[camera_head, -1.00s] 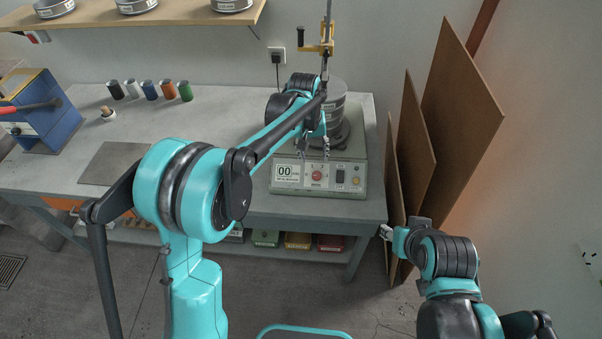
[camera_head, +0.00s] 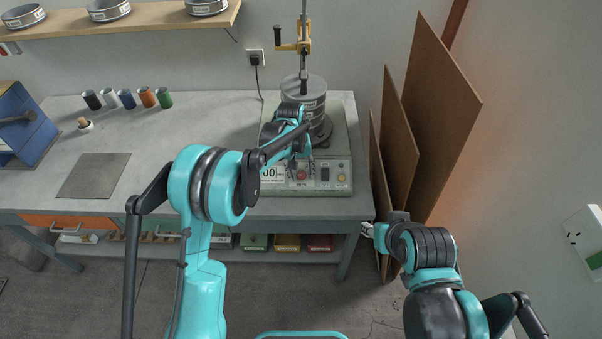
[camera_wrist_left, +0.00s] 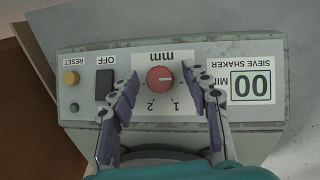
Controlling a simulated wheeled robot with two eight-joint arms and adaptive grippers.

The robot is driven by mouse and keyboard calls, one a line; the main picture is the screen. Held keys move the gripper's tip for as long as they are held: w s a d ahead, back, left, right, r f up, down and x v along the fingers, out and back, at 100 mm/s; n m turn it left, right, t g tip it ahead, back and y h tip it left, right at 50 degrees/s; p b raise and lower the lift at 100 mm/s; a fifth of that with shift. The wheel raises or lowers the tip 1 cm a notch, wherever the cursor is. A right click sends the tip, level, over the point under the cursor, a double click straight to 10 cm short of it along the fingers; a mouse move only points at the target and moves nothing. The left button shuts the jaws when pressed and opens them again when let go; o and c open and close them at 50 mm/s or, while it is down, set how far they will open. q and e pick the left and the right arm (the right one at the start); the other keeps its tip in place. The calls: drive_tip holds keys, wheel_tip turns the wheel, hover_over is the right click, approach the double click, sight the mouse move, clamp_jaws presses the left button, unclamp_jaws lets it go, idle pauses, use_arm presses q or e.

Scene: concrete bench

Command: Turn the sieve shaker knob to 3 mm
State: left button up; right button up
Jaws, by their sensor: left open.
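The sieve shaker (camera_head: 335,150) stands on the bench with a stack of sieves (camera_head: 308,97) on top. Its red round knob (camera_wrist_left: 160,77) sits on a white "mm" label on the front panel, upside down in the left wrist view. The marks 1 and 2 are readable there; a 3 is not, and the pointer's direction is unclear. My left gripper (camera_head: 301,166) is in front of the panel at the knob. In the left wrist view its open fingers (camera_wrist_left: 161,78) are either side of the knob, apart from it. My right gripper (camera_head: 368,230) is low, right of the bench.
The panel also has a "00" display (camera_wrist_left: 250,85), a black OFF switch (camera_wrist_left: 104,86) and a yellow RESET button (camera_wrist_left: 71,78). Brown boards (camera_head: 440,110) lean against the wall right of the bench. Several coloured jars (camera_head: 126,98) stand at the back left.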

use_arm(q)
drive_tip(key=shift+c, duration=0.4)
clamp_jaws()
